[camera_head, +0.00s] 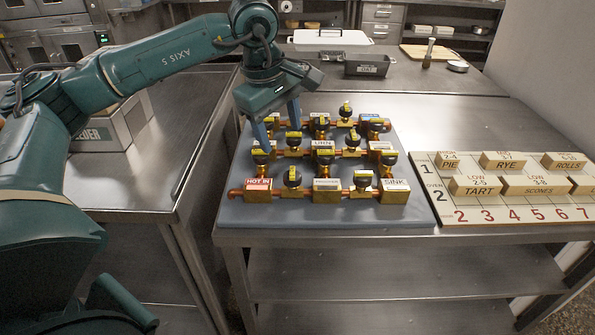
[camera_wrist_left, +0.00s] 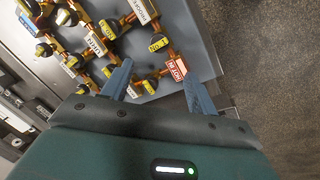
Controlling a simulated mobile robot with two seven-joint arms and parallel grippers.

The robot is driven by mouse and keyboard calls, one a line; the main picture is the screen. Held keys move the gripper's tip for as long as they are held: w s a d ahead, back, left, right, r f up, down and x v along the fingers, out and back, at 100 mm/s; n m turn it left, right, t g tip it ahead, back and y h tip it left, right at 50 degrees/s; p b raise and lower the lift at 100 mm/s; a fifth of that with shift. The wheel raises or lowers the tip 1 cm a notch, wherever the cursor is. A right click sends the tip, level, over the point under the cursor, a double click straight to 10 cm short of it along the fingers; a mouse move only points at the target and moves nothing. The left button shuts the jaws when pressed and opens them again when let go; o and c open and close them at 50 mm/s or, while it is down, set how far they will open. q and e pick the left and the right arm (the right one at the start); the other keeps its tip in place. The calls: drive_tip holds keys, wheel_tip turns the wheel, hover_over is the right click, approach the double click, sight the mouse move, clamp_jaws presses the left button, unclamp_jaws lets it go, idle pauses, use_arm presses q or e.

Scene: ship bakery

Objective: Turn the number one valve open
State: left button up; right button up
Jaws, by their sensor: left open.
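The number one valve (camera_wrist_left: 158,44) has a dark round knob with a yellow "No. 1" tag in the wrist view. It sits on the copper pipe beside the red-and-white HOT IN block (camera_wrist_left: 177,68). In the head view the matching knob (camera_head: 292,177) stands just right of the HOT IN block (camera_head: 257,184), in the front row; its tag is too small to read. My left gripper (camera_head: 281,138) is open and empty, its blue fingers pointing down over the back left of the valve board. In the wrist view its fingertips (camera_wrist_left: 157,68) are spread, with another dark knob (camera_wrist_left: 148,87) between the fingers.
Several similar knobs and labelled blocks crowd the grey board (camera_head: 395,212), including SINK (camera_head: 394,185) at front right. A numbered board with wooden name blocks (camera_head: 480,215) lies to its right. A dark tin (camera_head: 366,66) and a white tray (camera_head: 330,40) stand behind.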

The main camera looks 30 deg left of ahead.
sight(291, 172)
use_arm(q)
drive_tip(key=x, duration=1.2)
drive_tip(key=shift+d+p, duration=0.15)
drive_tip(key=shift+p, duration=0.25)
drive_tip(key=shift+c, duration=0.5)
drive_tip(key=c, duration=0.9)
